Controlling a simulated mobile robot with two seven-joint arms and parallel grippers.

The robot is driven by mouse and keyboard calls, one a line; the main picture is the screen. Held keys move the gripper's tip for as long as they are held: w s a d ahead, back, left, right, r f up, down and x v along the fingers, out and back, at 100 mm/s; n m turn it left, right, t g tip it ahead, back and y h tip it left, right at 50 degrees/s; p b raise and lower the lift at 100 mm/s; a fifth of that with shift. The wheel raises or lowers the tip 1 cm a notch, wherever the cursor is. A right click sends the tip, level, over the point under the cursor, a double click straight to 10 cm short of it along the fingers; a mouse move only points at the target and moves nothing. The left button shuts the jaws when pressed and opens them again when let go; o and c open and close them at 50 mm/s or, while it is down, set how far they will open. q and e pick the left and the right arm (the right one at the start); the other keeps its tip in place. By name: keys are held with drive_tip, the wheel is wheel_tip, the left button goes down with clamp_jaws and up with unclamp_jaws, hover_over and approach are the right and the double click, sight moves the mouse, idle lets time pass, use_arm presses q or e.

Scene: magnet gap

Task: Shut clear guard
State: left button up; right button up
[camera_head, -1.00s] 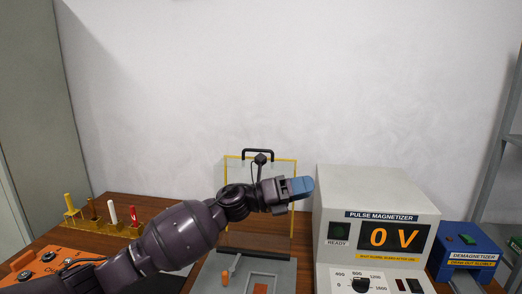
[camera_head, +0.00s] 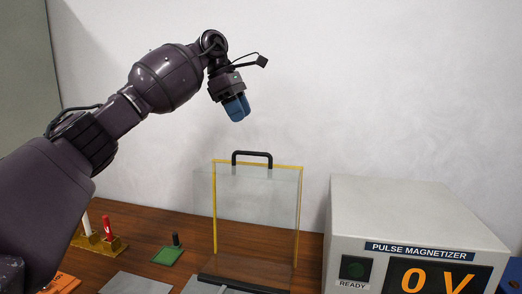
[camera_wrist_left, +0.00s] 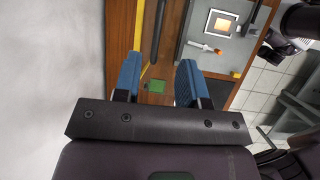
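The clear guard (camera_head: 258,205) is a transparent panel with yellow edging and a black handle (camera_head: 252,155) on its top edge. It stands upright at the back of a grey fixture, whose plate shows in the left wrist view (camera_wrist_left: 245,50) with a square orange pad and an orange-tipped lever (camera_wrist_left: 206,48). My left gripper (camera_head: 237,108) points down, above and slightly left of the handle in the head view, apart from it. In the left wrist view its blue fingers (camera_wrist_left: 158,80) are spread with nothing between them. My right gripper is not identifiable in either view.
The white pulse magnetizer (camera_head: 410,225) stands right of the guard. A green pad (camera_head: 168,256) with a small dark post lies left of it on the wooden table. A yellow holder (camera_head: 100,242) with red and white pieces is farther left. A wall is behind.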

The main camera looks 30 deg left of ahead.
use_arm(q)
drive_tip(key=x, duration=0.6)
drive_tip(key=a+b+x, duration=0.1)
drive_tip(key=x, duration=0.2)
drive_tip(key=shift+d+f, duration=0.2)
drive_tip(key=shift+f, duration=0.4)
clamp_jaws()
